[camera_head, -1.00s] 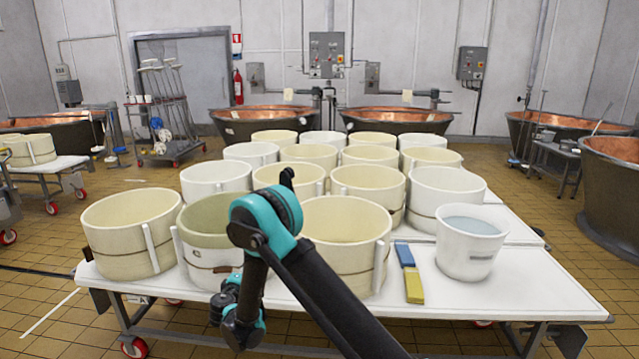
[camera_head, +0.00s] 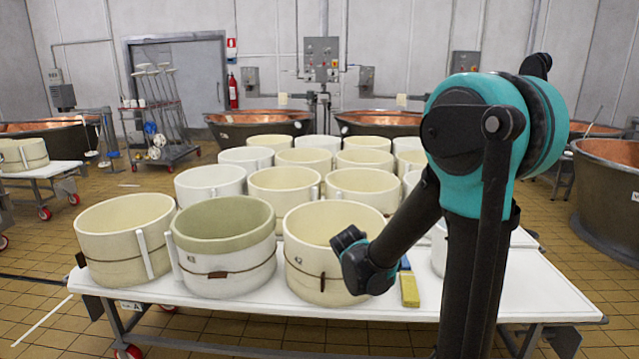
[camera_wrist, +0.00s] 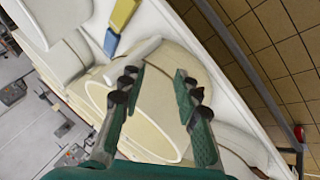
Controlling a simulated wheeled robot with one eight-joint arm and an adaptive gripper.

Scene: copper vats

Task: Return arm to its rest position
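My gripper (camera_wrist: 158,84) shows in the wrist view with its two green fingers apart and nothing between them. Beyond the fingers is a cream round mould (camera_wrist: 165,75) on the white table. In the head view my arm rises tall at the right, and its forearm slopes down left to a dark wrist joint in front of the mould marked 42 (camera_head: 315,278). The gripper fingers cannot be made out in the head view.
Several cream moulds crowd the white table (camera_head: 230,308). A yellow sponge (camera_head: 409,291) lies near its front edge; my arm mostly hides a white bucket (camera_head: 438,250) beside it. Copper vats (camera_head: 258,126) stand behind. Tiled floor (camera_head: 40,270) is open at left.

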